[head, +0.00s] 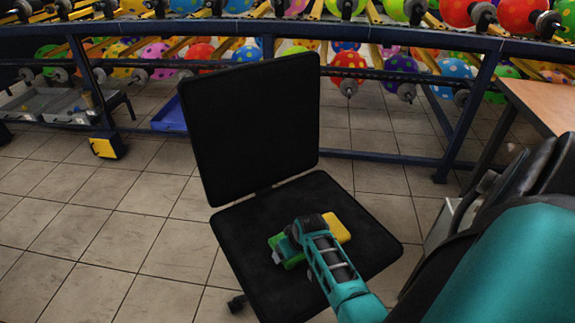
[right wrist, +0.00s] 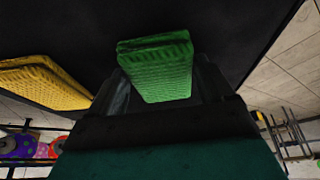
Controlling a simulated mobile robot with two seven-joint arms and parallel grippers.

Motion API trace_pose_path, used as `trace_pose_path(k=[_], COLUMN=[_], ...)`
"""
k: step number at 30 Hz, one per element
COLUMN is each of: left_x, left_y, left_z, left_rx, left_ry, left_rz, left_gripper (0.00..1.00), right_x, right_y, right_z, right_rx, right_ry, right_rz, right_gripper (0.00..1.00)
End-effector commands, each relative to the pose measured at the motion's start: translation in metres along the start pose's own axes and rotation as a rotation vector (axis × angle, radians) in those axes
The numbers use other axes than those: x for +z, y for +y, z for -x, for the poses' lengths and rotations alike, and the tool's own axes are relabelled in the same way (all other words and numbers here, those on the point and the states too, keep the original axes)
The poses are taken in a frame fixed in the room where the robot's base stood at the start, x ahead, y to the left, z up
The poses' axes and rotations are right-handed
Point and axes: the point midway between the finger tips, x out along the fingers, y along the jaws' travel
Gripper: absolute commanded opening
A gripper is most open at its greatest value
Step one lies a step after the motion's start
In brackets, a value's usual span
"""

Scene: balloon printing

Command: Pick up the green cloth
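The green cloth (head: 291,264) lies on the black chair seat, partly hidden by my right gripper in the head view. In the right wrist view the green cloth (right wrist: 160,68) is a folded, ribbed pad lying between the two dark fingers. My right gripper (right wrist: 162,85) is down at the cloth, with a finger on each side of it. Whether the fingers press on it is not clear. In the head view my right gripper (head: 297,236) reaches in from the lower right. My left gripper is not in view.
A yellow cloth (head: 337,228) lies close beside the green one on the seat; it also shows in the right wrist view (right wrist: 45,82). The black chair (head: 250,120) has its upright backrest behind. A balloon rack (head: 380,75) stands beyond. A wooden table (head: 545,105) is at right.

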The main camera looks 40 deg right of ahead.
Motion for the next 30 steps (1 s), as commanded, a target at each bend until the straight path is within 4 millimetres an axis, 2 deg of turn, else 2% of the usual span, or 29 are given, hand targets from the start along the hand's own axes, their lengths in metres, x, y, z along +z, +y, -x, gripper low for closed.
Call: trace_pose_path(k=[1, 10, 17, 22, 26, 30], left_x=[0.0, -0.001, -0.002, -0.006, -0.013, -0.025], left_y=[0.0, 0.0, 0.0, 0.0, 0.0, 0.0], left_z=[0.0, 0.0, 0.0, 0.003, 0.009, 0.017], left_rx=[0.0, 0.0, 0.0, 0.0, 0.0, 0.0], left_ry=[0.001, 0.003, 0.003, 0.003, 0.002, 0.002], left_rz=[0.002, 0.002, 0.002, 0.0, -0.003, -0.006], left_gripper=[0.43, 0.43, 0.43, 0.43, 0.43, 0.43], right_x=[0.0, 0.0, 0.0, -0.004, -0.011, -0.022], right_y=[0.0, 0.0, 0.0, 0.0, 0.001, 0.001], right_z=[0.0, 0.0, 0.001, 0.009, 0.025, 0.053], right_rx=[0.0, 0.0, 0.0, 0.0, 0.001, 0.001], right_ry=[0.0, 0.0, 0.001, 0.001, 0.003, 0.003], right_rz=[0.0, 0.0, 0.0, 0.0, 0.0, 0.001], right_gripper=[0.76, 0.48, 0.48, 0.48, 0.48, 0.48])
